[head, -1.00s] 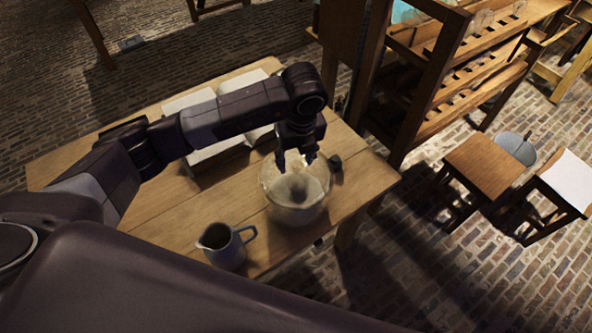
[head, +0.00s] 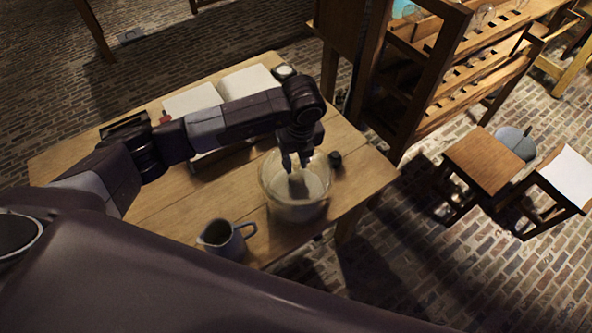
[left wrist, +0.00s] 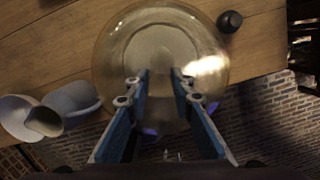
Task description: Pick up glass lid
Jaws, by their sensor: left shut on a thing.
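A wide, round, clear glass vessel (head: 296,210) stands near the right end of the wooden table, pale inside. It also fills the upper middle of the left wrist view (left wrist: 205,75). I cannot clearly tell the clear glass lid's outline from the vessel below it. My left gripper (head: 296,171) points down over the middle of the round glass. In the left wrist view its two blue-sided fingers (left wrist: 161,76) stand a small gap apart, shut on the hard-to-see glass lid. My right gripper is not in view.
A grey jug (head: 226,238) stands at the table's front edge, left of the glass. A small dark object (head: 335,158) sits just right of it. An open book (head: 245,82) lies behind. A wooden rack (head: 425,85) rises beyond the table's right end.

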